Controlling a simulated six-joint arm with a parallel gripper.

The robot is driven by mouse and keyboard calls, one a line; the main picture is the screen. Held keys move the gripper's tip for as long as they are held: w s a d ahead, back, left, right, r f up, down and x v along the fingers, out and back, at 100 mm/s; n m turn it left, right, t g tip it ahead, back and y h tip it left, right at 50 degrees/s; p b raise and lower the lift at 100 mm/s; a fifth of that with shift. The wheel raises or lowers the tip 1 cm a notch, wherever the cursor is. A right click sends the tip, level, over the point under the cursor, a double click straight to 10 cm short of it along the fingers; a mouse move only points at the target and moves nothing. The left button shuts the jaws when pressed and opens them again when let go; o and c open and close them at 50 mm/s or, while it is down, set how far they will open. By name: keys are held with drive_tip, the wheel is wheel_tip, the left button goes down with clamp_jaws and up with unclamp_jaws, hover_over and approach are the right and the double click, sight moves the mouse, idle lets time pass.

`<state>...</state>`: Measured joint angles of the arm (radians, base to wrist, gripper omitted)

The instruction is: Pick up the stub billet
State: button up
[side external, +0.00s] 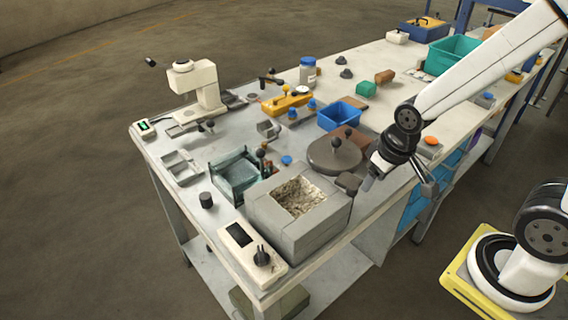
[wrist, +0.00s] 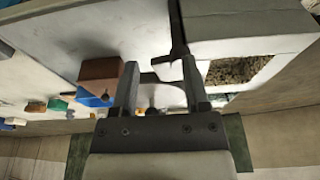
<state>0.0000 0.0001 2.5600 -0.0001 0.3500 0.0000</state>
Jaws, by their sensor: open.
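A short dark upright cylinder (side external: 206,200), which looks like the stub billet, stands on the bench at the front left in the side view. It is left of the grey block furnace (side external: 332,213), whose open top shows a rough, pale lining. I cannot make out the cylinder in the wrist view. My gripper (side external: 398,184) is over the bench's right edge, to the right of the furnace and well away from the cylinder. In the wrist view my gripper (wrist: 158,72) has its fingers apart, and I see nothing held. The furnace (wrist: 240,22) is right of the fingers there.
A control box (side external: 252,250) with a knob fronts the furnace. A round grey lid (side external: 325,158) with dark knobs lies behind it. A blue bin (side external: 339,117) and a cream press-like device (side external: 207,86) stand farther back.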

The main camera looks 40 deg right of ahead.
drive_tip(key=shift+o, duration=0.4)
drive_tip(key=shift+r, duration=0.1)
